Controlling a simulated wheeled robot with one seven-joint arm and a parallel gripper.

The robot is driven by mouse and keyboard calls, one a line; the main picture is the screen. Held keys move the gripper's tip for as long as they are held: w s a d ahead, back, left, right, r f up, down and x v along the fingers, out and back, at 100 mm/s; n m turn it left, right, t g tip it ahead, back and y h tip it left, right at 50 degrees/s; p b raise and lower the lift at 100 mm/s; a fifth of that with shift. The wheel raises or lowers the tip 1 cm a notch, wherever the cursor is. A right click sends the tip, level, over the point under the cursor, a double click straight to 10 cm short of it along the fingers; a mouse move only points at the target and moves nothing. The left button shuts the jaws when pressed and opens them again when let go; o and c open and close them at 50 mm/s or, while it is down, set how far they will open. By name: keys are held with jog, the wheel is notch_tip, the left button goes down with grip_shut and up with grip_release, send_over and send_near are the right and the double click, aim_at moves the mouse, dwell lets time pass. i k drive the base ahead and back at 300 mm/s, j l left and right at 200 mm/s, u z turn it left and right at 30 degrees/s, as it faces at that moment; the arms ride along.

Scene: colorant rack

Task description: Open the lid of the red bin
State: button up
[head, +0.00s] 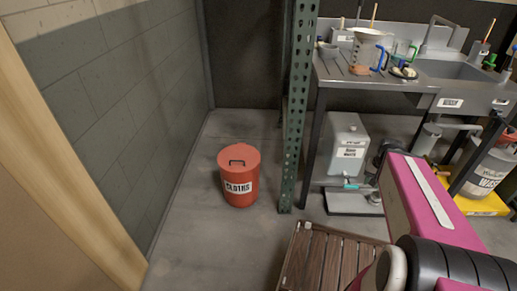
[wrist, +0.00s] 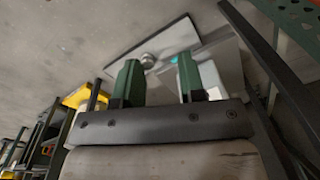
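The red bin (head: 239,183) stands upright on the floor left of centre in the head view, with a white label reading CLOTHS. The gripper's fingers do not show in the head view, where only part of my arm appears at lower right. The bin is not in the wrist view.
A green perforated post (head: 296,120) stands right of the bin. Behind it are a steel sink bench (head: 375,84) and a white waste container (head: 347,145) on a grey base. A slatted wooden pallet (head: 325,262) lies in front. A block wall (head: 110,120) is on the left. Floor around the bin is clear.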

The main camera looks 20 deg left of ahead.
aim_at(240, 157)
jog(key=i+j+u, duration=0.15)
jog(key=u, duration=1.3)
jog(key=i+l, duration=0.15)
jog(key=i, duration=0.3)
jog(key=i+l+u, duration=0.1)
jog(key=u, duration=0.15)
